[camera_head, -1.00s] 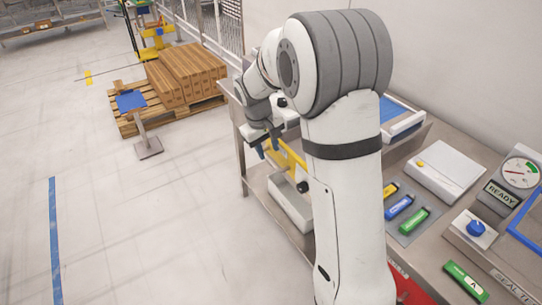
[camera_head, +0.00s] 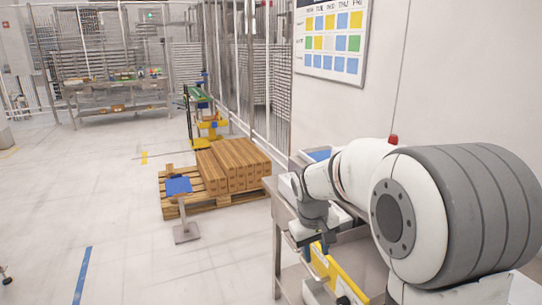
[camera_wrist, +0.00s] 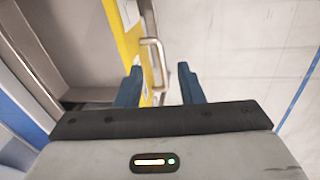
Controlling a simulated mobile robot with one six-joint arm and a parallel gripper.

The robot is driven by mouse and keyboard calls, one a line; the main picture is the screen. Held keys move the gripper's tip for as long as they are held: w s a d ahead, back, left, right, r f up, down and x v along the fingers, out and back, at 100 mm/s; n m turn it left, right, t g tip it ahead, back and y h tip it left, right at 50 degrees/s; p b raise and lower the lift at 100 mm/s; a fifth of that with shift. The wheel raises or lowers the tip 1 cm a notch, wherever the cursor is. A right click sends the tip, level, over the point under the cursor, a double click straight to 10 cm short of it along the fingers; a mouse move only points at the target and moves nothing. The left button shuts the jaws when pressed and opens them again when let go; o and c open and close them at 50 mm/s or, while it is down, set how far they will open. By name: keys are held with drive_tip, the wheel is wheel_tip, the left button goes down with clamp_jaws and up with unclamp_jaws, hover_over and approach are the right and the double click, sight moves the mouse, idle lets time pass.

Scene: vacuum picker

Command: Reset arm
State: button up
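My gripper (camera_wrist: 159,88) shows two blue fingers spread apart in the wrist view, with nothing held between them. In the head view my gripper (camera_head: 306,243) hangs at the left edge of the workbench (camera_head: 278,212), and my arm hides part of the bench. The yellow panel (camera_head: 342,280) shows just below and right of my gripper.
A pallet (camera_head: 168,202) with brown boxes (camera_head: 232,165) stands on the floor behind. A post with a blue top (camera_head: 178,186) stands before it. A yellow-and-green stand (camera_head: 208,122) and a shelf table (camera_head: 118,85) are farther back.

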drive_tip(key=s+d+r+m, duration=0.1)
drive_tip(key=s, duration=1)
drive_tip(key=s+d+r+m+t+y, duration=0.1)
drive_tip(key=s+r+m, duration=0.1)
drive_tip(key=s, duration=0.9)
drive_tip(key=shift+s+d+m+t+y, duration=0.25)
drive_tip(key=shift+d+m+t+y, duration=0.05)
